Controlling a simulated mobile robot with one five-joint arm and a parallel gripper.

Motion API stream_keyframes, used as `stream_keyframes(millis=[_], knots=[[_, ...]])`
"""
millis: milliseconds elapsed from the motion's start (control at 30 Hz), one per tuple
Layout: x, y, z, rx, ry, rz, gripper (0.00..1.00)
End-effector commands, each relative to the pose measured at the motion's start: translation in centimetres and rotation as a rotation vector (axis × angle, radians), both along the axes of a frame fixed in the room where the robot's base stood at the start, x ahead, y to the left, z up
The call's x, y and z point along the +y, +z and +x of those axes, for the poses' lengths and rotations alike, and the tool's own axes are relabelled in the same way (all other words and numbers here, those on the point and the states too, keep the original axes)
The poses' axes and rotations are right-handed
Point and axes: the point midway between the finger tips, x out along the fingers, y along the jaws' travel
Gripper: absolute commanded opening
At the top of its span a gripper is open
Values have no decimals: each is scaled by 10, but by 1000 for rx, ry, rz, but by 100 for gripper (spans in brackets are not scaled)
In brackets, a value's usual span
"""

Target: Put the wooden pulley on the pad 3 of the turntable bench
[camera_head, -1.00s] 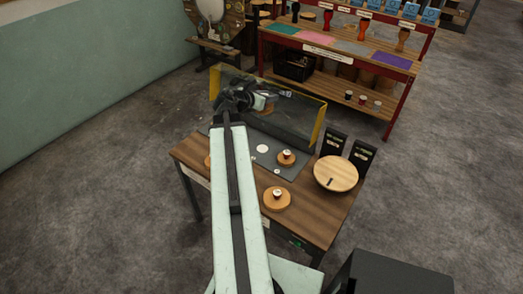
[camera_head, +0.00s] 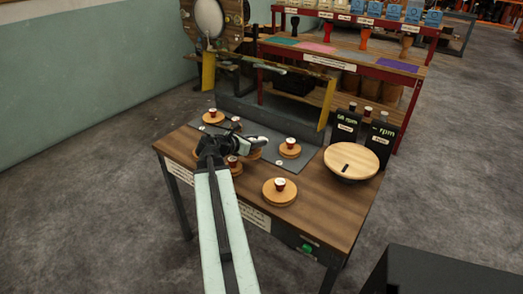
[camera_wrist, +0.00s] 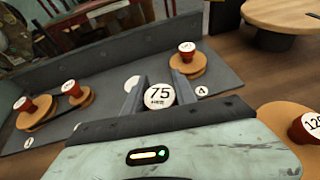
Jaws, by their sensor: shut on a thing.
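The wooden pulley in my gripper shows its white label "75 4-HOLE" (camera_wrist: 158,95) between my two fingers in the wrist view. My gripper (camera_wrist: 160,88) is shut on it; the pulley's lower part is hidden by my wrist. In the head view my gripper (camera_head: 228,148) is over the front of the grey mat (camera_head: 310,156). A white disc (camera_wrist: 132,82), partly hidden by the left finger, lies on the mat; its number is not readable. A label "4" (camera_wrist: 201,91) lies to its right, in front of another pulley (camera_wrist: 186,60). I cannot tell the pulley's height.
Another pulley (camera_head: 213,118) stands on the mat's left end; two show at left in the wrist view. A pulley (camera_head: 280,190) stands on the bare bench front. The round wooden turntable (camera_head: 351,160) is at right, with black boxes behind. A panel with yellow ends edges the back.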

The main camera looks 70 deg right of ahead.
Motion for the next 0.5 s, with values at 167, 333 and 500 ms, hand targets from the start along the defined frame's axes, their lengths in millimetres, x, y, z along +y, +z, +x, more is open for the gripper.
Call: stream_keyframes(millis=[167,333,500], knots=[[-26,-1,5,1,-2,0,0],[-81,-7,13,1,-3,-1,0],[-131,-11,19,1,-2,0,0]])
